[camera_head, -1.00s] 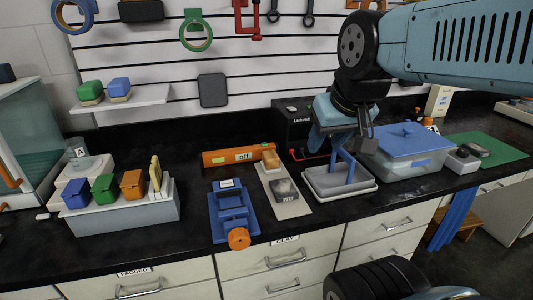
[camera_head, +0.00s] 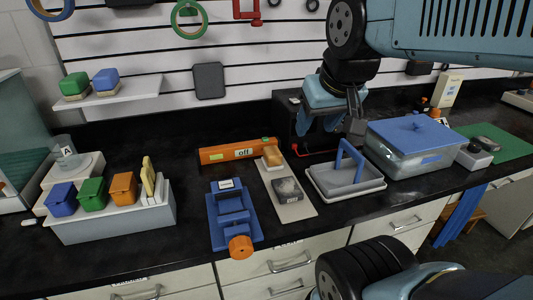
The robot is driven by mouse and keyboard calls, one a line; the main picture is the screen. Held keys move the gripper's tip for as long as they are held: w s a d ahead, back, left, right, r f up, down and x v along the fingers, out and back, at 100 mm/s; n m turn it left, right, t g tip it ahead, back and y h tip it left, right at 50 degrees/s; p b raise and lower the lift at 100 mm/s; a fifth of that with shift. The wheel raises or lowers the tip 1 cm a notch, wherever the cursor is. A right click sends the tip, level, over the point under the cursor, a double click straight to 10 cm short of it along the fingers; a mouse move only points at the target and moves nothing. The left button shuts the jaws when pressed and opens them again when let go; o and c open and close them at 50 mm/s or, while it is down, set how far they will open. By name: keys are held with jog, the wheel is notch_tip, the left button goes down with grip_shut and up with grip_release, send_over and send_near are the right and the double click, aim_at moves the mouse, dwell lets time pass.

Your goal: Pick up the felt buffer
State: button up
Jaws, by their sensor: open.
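I cannot tell for sure which item is the felt buffer. A small tan block (camera_head: 272,157) lies at the back of a pale board (camera_head: 292,209), with a dark grey block (camera_head: 288,189) in front of it. A green block (camera_head: 75,86) and a blue block (camera_head: 106,82), both with pale undersides, sit on the wall shelf (camera_head: 125,93). My gripper (camera_head: 330,125) is open and points down above the back of the bench, behind the grey tray, to the right of the tan block. It appears empty.
A grey tray with a blue handle (camera_head: 349,163) stands below my gripper. A blue-lidded clear box (camera_head: 414,160) is to its right. An orange bar marked "off" (camera_head: 230,153) and a blue clamp (camera_head: 232,214) are left of the board. Coloured bins (camera_head: 92,195) stand further left.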

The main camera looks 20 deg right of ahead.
jog(key=shift+o, duration=0.7)
jog(key=shift+w, duration=0.35)
jog(key=o, duration=0.4)
jog(key=w+g, duration=0.1)
jog(key=w, duration=0.3)
jog(key=w+f+g, duration=0.1)
jog(key=w, duration=0.3)
jog(key=w+f, duration=0.1)
jog(key=w, duration=0.3)
jog(key=shift+w+a+g, duration=0.15)
jog(key=shift+w+g, duration=0.25)
jog(key=g, duration=0.3)
send_over(273, 150)
notch_tip(273, 150, down, 10)
jog(key=f, duration=0.7)
jog(key=shift+w+f, duration=0.2)
jog(key=shift+s+f, duration=0.2)
jog(key=shift+f, duration=2.5)
